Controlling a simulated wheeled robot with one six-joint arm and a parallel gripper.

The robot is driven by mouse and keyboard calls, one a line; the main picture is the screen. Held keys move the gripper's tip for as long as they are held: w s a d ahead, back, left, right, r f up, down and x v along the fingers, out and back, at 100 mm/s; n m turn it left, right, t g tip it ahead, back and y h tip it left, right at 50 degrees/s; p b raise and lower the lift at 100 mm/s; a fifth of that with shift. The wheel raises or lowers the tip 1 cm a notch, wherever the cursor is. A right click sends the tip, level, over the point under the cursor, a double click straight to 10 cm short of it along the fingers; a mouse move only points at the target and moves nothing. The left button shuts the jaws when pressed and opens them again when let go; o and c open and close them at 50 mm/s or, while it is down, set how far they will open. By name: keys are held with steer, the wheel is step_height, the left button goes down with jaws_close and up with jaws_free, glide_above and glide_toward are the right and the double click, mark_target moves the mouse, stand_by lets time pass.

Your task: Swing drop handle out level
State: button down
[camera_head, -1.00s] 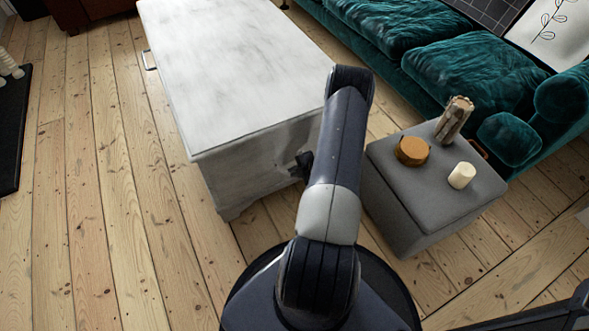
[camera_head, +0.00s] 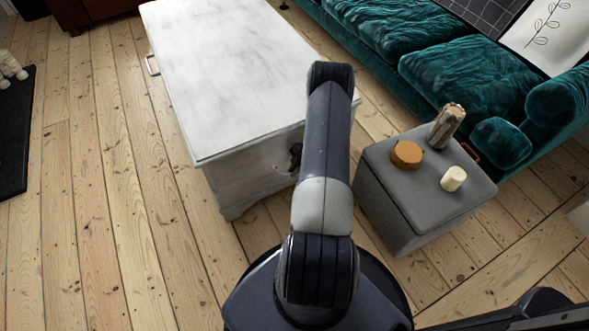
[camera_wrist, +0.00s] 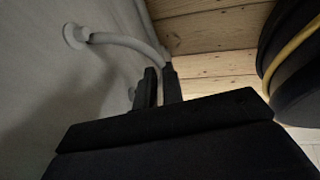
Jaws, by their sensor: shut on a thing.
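A white-washed chest (camera_head: 235,75) stands ahead of me. In the wrist view its near end face (camera_wrist: 50,100) fills the left side. A pale curved drop handle (camera_wrist: 118,39) comes off a round mount (camera_wrist: 75,36) there and stands out from the face. My gripper (camera_wrist: 160,70) is shut on the handle, with the bar running down between the two dark fingers. The handle's other end is mostly hidden behind the fingers. In the head view my gripper (camera_head: 296,157) shows only as a small dark shape at the end face, partly behind my arm.
A grey ottoman (camera_head: 405,215) stands close right of my arm, carrying a round wooden box (camera_head: 406,155), a white candle (camera_head: 453,179) and a carved piece (camera_head: 446,126). A teal sofa (camera_head: 470,80) is behind it. Floorboards at left are clear up to a dark mat (camera_head: 15,130).

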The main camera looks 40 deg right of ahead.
steer(key=shift+a, duration=0.2)
stand_by(0.3)
steer(key=c, duration=1.5)
jaws_free()
steer(key=shift+c, duration=0.2)
steer(key=p+v, duration=0.2)
steer(key=v, duration=0.9)
steer(key=shift+w+f, duration=0.1)
